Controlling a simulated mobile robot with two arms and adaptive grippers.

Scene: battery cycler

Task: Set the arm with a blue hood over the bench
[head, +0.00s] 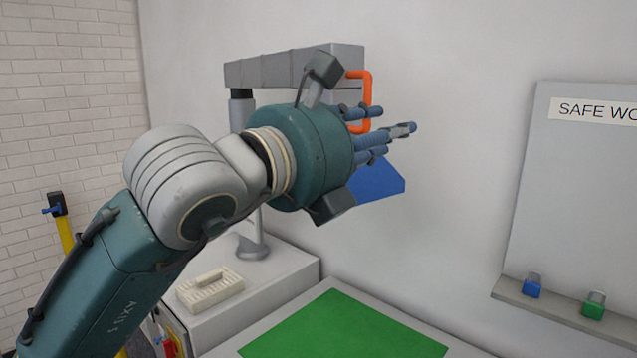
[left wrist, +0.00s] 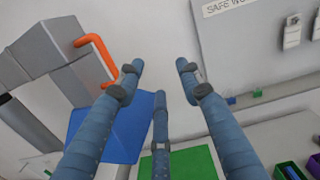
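The grey extraction arm (head: 262,70) stands on a post at the back, and its blue hood (head: 380,180) shows below my left gripper (head: 385,133). An orange handle (head: 369,88) sticks out from the arm's end, partly behind my fingers. In the left wrist view the hood (left wrist: 130,128) and the handle (left wrist: 96,48) lie left of centre. My left gripper (left wrist: 162,82) has its fingers spread with nothing between them. The handle is beside the left finger; I cannot tell whether they touch. The bench has a green mat (head: 340,332). My right gripper is not in view.
A pale slotted block (head: 208,287) lies on the cabinet by the post. A wall board (head: 590,190) has a ledge with a blue item (head: 532,286) and a green item (head: 594,304). A yellow pole (head: 66,235) stands at the left.

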